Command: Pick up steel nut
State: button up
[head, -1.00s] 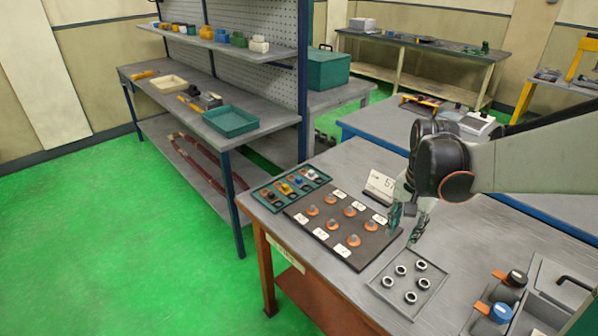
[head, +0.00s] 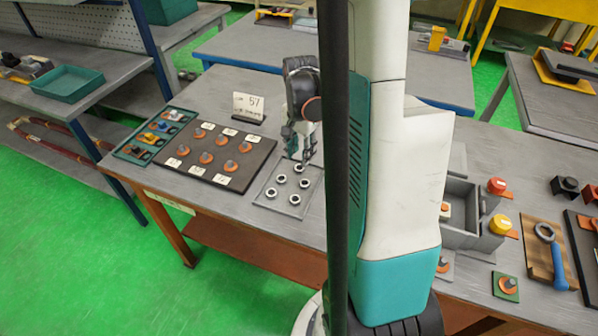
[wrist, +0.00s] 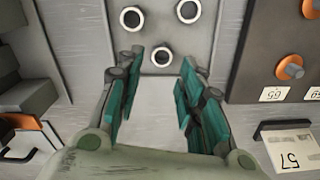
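Several steel nuts lie on a flat grey tray (head: 283,207) on the table in the head view. The closest nut to my gripper (head: 299,168) is at the tray's far end, just below the fingers. It also shows in the wrist view (wrist: 161,56), lying flat near the line between my fingertips. Two more nuts show farther up the wrist view, at the left (wrist: 131,18) and the right (wrist: 188,11). My gripper (wrist: 159,68) is open, with its teal finger pads apart and nothing between them. The exact height above the tray cannot be told.
A dark board (head: 185,176) with copper-coloured parts and labels lies left of the tray. A card marked 57 (head: 249,107) stands behind. A grey bin (head: 460,214), red and yellow-topped items and a blue-handled tool (head: 558,266) are at the right. My body hides the middle.

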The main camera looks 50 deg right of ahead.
aim_at(299, 164)
jog(key=shift+w+f+b, duration=0.15)
jog(key=shift+f+b, duration=1.15)
jog(key=shift+f, duration=1.5)
jog(key=shift+r, duration=0.1)
jog(key=c, duration=0.8)
